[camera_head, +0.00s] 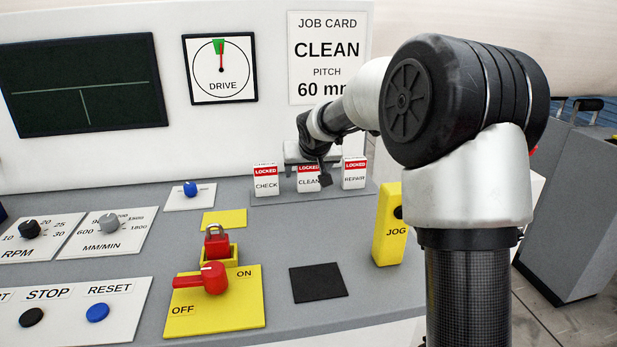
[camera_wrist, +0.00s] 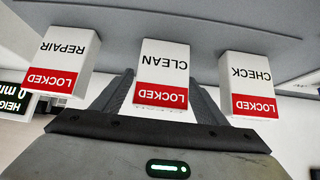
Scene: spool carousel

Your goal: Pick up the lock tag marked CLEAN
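The CLEAN lock tag (camera_head: 309,181) is a white block with a red LOCKED band. It stands upright in the middle of three tags on the panel, and it shows upside down in the wrist view (camera_wrist: 163,62). My gripper (camera_head: 312,172) is above and behind it, pointing down. In the wrist view my gripper (camera_wrist: 163,95) has one dark finger on each side of the tag. The fingers look open, with the tag between them; contact cannot be made out. One fingertip hides part of the tag's right side in the head view.
The CHECK tag (camera_head: 265,182) stands close on the left and the REPAIR tag (camera_head: 354,176) close on the right, all on a grey strip (camera_head: 286,198). The job card (camera_head: 326,50) reads CLEAN. A red padlock (camera_head: 216,243) and yellow JOG box (camera_head: 388,228) stand nearer.

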